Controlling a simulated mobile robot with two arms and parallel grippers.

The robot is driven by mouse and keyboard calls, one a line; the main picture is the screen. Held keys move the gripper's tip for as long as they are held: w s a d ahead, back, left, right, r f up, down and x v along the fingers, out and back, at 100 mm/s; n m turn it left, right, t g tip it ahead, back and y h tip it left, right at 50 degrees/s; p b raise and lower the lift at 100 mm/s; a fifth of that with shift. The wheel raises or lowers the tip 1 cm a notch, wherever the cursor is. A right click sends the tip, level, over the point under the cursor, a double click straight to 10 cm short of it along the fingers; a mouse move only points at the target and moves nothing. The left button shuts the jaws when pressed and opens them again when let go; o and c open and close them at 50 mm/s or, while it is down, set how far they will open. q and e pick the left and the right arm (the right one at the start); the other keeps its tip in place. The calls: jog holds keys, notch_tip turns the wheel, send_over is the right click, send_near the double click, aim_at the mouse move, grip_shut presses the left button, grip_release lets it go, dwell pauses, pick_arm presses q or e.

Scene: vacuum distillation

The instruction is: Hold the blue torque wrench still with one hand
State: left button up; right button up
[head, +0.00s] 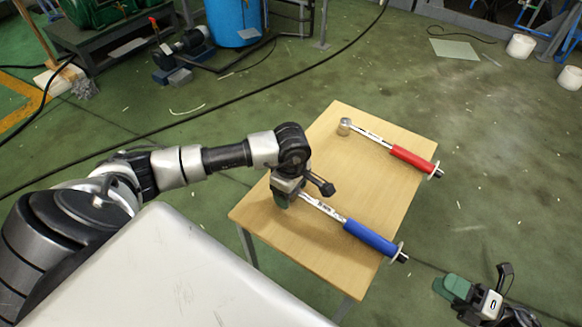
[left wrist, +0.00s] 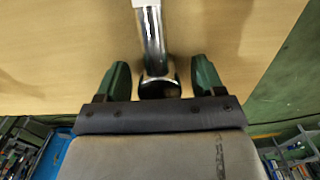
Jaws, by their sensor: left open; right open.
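The blue torque wrench (head: 370,237) lies on the wooden table, its blue handle toward the lower right and its metal shaft running up-left. My left gripper (head: 282,198) is low over the table at the wrench's head end and hides that end in the head view. In the left wrist view, the round chrome head (left wrist: 160,87) sits between the two green fingers of my left gripper (left wrist: 160,78), with a gap on each side. My right gripper (head: 452,287) is open and empty, off the table at the lower right.
A red-handled torque wrench (head: 395,152) lies farther back on the same table (head: 290,238). Bare tabletop lies between the wrenches. A blue barrel (head: 235,22) and pump equipment (head: 185,48) stand at the back left. White buckets (head: 520,45) stand at the back right.

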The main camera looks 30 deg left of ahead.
pick_arm(q)
grip_shut()
dwell(0.7)
